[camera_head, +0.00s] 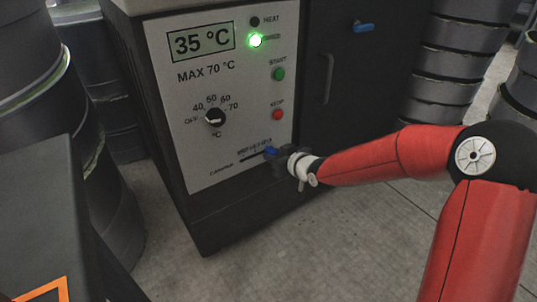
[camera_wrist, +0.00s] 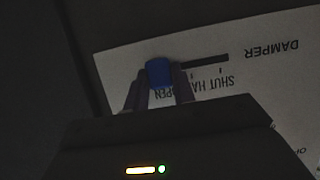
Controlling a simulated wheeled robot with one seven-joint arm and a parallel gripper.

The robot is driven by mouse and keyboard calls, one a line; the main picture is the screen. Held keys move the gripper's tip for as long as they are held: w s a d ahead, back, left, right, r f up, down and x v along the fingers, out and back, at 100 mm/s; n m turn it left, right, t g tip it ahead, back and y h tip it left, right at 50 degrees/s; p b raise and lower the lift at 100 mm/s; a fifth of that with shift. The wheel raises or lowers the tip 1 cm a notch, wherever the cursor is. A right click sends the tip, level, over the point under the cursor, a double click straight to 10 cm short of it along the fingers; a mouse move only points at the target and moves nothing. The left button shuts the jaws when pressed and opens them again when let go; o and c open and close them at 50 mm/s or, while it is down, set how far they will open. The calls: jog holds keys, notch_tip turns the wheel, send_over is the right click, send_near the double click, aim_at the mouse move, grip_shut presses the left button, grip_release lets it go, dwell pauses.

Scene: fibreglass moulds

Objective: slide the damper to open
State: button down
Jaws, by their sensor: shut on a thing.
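The damper's blue slider knob (camera_head: 270,151) sits low on the white control panel (camera_head: 203,180), at the right end of its dark slot (camera_head: 250,157). In the wrist view the picture is upside down; the blue knob (camera_wrist: 159,72) is at the slot's left end, by the partly covered OPEN label. The bare slot (camera_wrist: 206,61) runs right from it toward SHUT. My gripper (camera_wrist: 162,85) has one finger on each side of the knob and is shut on it. In the head view my gripper (camera_head: 279,156) reaches the panel from the right and hides part of the labels.
Above the slot are a dial (camera_head: 214,117), a green START button (camera_head: 278,74), a red STOP button (camera_head: 277,114) and a lit green lamp (camera_head: 255,41). The display (camera_head: 200,42) reads 35 °C. Dark ringed moulds (camera_head: 447,65) stand behind. Floor in front is clear.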

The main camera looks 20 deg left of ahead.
jog(key=shift+w+d, duration=0.15)
jog(key=c, duration=1.2)
grip_release()
jog(key=shift+o, duration=0.2)
jog(key=p+v, duration=0.2)
jog(key=v, duration=0.5)
jog(key=shift+s+d, duration=0.3)
jog(key=shift+r, duration=0.1)
